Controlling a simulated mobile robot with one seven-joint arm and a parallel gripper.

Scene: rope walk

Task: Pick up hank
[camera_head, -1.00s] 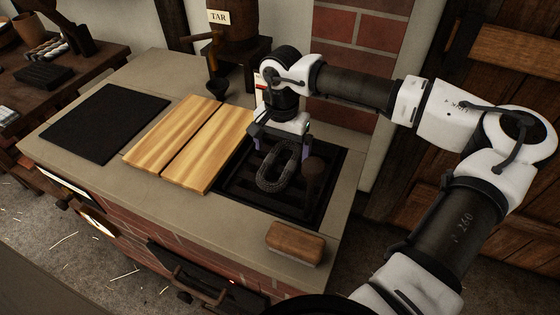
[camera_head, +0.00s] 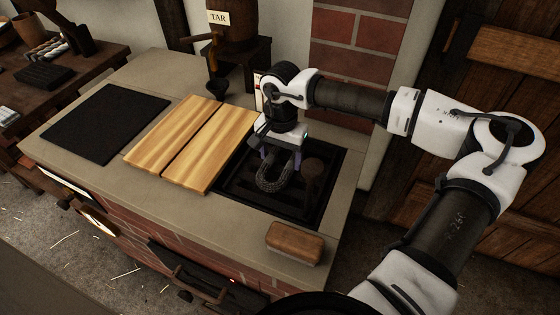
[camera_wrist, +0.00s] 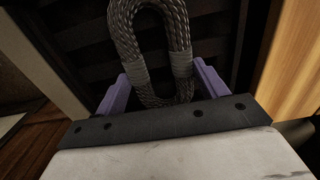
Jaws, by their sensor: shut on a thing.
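The hank (camera_head: 272,181) is a dark grey speckled rope loop with grey wrapped bands. In the head view it hangs at my gripper (camera_head: 281,158), over the black slatted grate (camera_head: 240,187). In the wrist view the hank (camera_wrist: 126,40) stretches up from between the two purple fingers of my gripper (camera_wrist: 160,85). My gripper is shut on it. I cannot tell whether the far end of the loop touches the grate.
A dark mallet-like thing (camera_head: 313,172) stands on the grate close right of the hank. Two light wooden boards (camera_head: 205,150) lie to the left, with a black mat (camera_head: 105,122) beyond. A wooden block brush (camera_head: 295,241) lies at the front right. A barrel labelled TAR (camera_head: 233,30) stands behind.

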